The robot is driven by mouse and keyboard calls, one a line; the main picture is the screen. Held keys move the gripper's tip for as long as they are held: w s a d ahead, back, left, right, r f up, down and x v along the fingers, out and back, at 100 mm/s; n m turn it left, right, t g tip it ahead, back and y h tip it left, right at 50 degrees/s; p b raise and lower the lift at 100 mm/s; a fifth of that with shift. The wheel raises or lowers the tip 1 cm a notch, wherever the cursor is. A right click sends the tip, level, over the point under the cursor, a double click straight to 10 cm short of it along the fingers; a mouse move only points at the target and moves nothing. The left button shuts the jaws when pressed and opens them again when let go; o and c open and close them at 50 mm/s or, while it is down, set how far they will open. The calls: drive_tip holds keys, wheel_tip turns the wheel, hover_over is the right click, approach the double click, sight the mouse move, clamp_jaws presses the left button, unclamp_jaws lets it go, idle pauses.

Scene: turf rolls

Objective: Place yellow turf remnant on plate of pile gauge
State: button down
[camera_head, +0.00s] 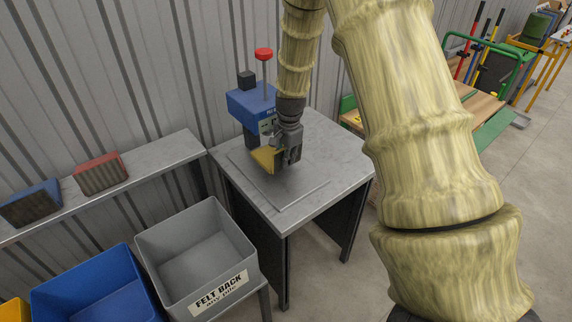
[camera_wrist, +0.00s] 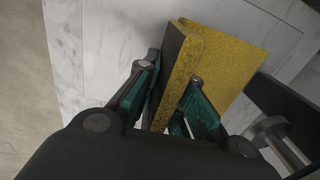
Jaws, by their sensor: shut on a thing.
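The yellow turf remnant (camera_head: 263,160) is in my gripper (camera_head: 281,160), over the grey metal table. In the wrist view, my gripper's green-padded fingers (camera_wrist: 170,105) are shut on its upright part (camera_wrist: 182,75), which has a dark side and a yellow edge. A flat yellow face (camera_wrist: 238,68) shows behind the right finger; I cannot tell whether it joins the held part. The blue pile gauge (camera_head: 250,108) with a red knob (camera_head: 264,54) stands just behind my gripper. Its plate cannot be made out clearly. I cannot tell whether the remnant touches anything below.
The metal table (camera_head: 335,165) has a shallow square outline and clear front. A shelf (camera_head: 140,165) at left holds a blue remnant (camera_head: 31,203) and a red remnant (camera_head: 101,174). Below stand a grey bin (camera_head: 190,290) labelled "FELT BACK" and a blue bin (camera_head: 95,290).

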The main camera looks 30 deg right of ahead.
drive_tip(key=shift+f+p, duration=0.5)
drive_tip(key=shift+f, duration=1.2)
drive_tip(key=c, duration=1.5)
unclamp_jaws()
drive_tip(key=shift+f, duration=0.1)
drive_tip(key=r, duration=0.4)
drive_tip(key=r+b, duration=0.1)
drive_tip(key=r, duration=0.3)
drive_tip(key=s+r+b, duration=0.1)
drive_tip(key=r, duration=0.3)
drive_tip(key=shift+r, duration=0.1)
